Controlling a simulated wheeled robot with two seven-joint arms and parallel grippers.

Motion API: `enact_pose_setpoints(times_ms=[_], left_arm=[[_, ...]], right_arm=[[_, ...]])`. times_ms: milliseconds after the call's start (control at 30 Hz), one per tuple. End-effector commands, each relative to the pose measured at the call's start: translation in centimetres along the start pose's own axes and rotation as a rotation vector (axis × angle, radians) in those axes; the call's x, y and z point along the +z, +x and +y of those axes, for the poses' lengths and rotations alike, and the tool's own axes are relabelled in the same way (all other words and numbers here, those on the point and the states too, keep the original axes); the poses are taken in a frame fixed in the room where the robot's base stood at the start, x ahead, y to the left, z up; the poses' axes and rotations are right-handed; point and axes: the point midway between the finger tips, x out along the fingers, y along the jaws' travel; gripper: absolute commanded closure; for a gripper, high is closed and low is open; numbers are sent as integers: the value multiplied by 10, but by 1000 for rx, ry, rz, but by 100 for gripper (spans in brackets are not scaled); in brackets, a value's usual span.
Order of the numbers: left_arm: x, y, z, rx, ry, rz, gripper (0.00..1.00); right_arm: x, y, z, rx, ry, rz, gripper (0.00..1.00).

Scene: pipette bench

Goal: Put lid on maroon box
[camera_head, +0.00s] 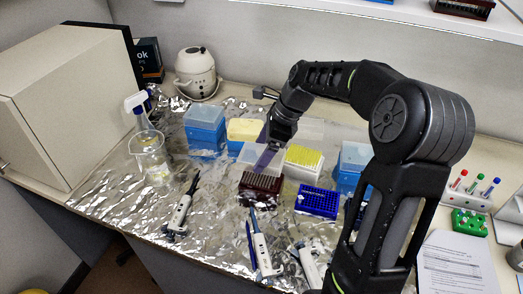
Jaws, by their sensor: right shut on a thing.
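The maroon box (261,188) stands on the foil-covered bench near the middle, with rows of pale tips showing in its open top. A translucent lid (246,155) is held just behind and above the box, overlapping its back edge in the picture. I cannot tell whether lid and box touch. My right gripper (268,155) reaches in from the right and is shut on the lid; its fingers look purplish and partly hide the lid. My left gripper is not in view.
Blue boxes (205,133), a yellow-topped rack (304,158) and a dark blue rack (317,202) stand close around. Pipettes (180,213) lie in front. A glass beaker (151,158) and spray bottle are at left. A tube stand (470,190) is at right.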

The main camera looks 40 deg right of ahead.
Motion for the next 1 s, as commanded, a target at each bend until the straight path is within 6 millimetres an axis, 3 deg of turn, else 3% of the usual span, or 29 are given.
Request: enact_pose_setpoints(times_ms=[467, 1000], left_arm=[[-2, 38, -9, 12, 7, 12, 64], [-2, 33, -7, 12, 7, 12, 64]], right_arm=[[-18, 40, 0, 0, 1, 0, 62], [-18, 40, 0, 0, 0, 0, 62]])
